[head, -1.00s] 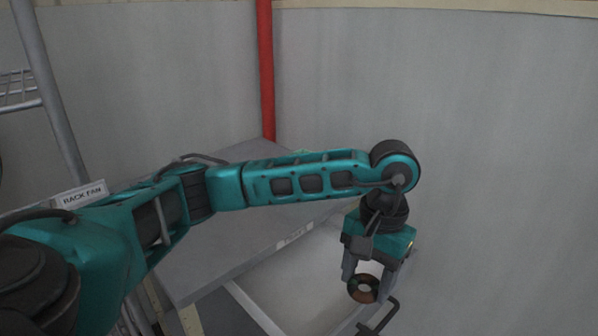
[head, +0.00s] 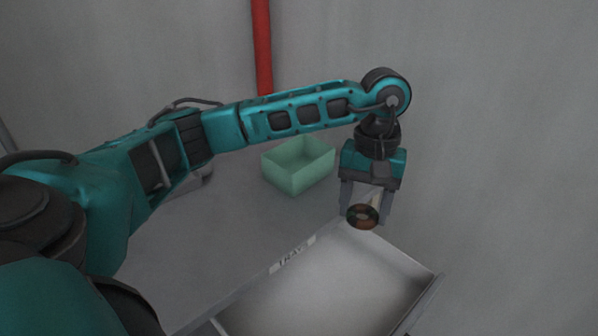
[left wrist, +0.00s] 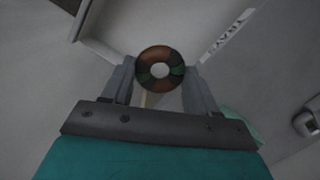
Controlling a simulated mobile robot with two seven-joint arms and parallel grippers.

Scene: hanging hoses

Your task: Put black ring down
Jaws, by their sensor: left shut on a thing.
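A dark ring (head: 362,216) with brown and green patches is held between the fingers of my left gripper (head: 366,207). It also shows in the left wrist view (left wrist: 160,68), between the two grey fingertips (left wrist: 160,75), with its hole facing the camera. In the head view the ring hangs above the far edge of an open drawer (head: 330,295), beside the grey tabletop. It appears to be in the air, touching only the fingers. My right gripper is not in view.
A light green open box (head: 298,165) stands on the grey tabletop (head: 215,235), left of my gripper. A label (head: 292,254) sits on the table's front edge. The visible drawer floor is bare. A red pipe (head: 262,48) runs up the wall behind.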

